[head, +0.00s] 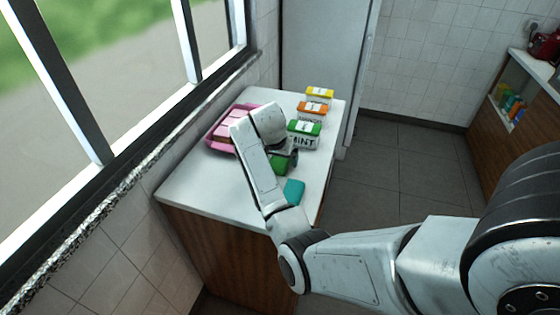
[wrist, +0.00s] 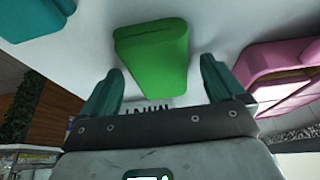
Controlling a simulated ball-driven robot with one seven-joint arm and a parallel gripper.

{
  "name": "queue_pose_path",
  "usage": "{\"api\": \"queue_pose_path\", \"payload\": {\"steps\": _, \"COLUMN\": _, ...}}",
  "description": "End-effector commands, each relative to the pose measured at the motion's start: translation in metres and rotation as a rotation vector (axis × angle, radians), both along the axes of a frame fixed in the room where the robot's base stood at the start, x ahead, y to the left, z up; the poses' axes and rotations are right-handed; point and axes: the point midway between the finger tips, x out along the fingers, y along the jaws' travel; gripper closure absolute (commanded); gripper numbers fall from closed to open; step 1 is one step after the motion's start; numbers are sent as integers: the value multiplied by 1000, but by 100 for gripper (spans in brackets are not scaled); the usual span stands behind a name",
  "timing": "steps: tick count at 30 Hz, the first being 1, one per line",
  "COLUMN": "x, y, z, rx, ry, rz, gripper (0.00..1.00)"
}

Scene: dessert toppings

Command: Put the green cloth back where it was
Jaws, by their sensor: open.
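The green cloth (head: 280,166) is a folded bright-green block on the white counter, partly hidden by my arm and gripper in the head view. In the wrist view the green cloth (wrist: 152,50) shows clearly, with a fold line along its far edge. My gripper (head: 288,156) is open and sits low over the counter at the cloth. In the wrist view its two teal fingers (wrist: 160,82) stand apart, one to each side of the cloth's near end. Whether they touch the cloth or the counter, I cannot tell.
A teal folded cloth (head: 294,191) lies nearer on the counter (head: 205,180). A pink tray (head: 216,145) with pale pieces stands at the left. A green-lidded mint box (head: 304,134), an orange-topped box (head: 312,111) and a yellow-topped box (head: 320,94) line the right side.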

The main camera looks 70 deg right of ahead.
Motion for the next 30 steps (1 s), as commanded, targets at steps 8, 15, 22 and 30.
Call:
{"api": "queue_pose_path", "payload": {"steps": 8, "x": 0, "y": 0, "z": -2, "rx": 0, "ry": 0, "rz": 0, "gripper": 4}}
{"api": "queue_pose_path", "payload": {"steps": 15, "x": 0, "y": 0, "z": -2, "rx": 0, "ry": 0, "rz": 0, "gripper": 13}}
{"api": "queue_pose_path", "payload": {"steps": 22, "x": 0, "y": 0, "z": -2, "rx": 0, "ry": 0, "rz": 0, "gripper": 35}}
{"api": "queue_pose_path", "payload": {"steps": 30, "x": 0, "y": 0, "z": -2, "rx": 0, "ry": 0, "rz": 0, "gripper": 60}}
